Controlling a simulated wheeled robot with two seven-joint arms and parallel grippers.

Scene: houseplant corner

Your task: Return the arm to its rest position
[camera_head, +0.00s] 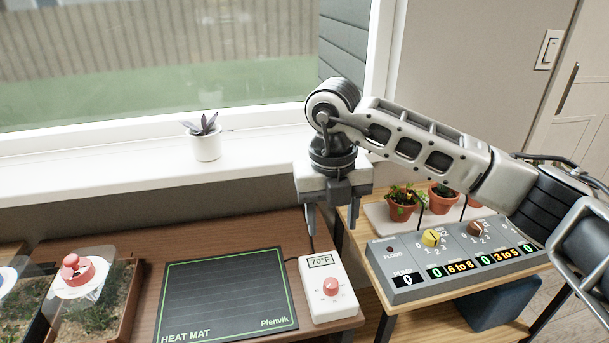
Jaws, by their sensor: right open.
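My right arm reaches in from the right, and my right gripper (325,230) points down above the back right of the brown table (235,232). The gripper is open, with its two fingers apart and nothing seen between them. It is just behind the white heat-mat controller (318,305), which has a red knob and reads 70°F. Whether the fingertips touch anything cannot be told. My left gripper is not in view.
A black heat mat (225,300) lies left of the controller. Trays with clear lids (85,272) stand at the left. A grey pump panel (455,260) and potted plants (402,208) stand on the right table under my arm. A white pot (207,146) is on the sill.

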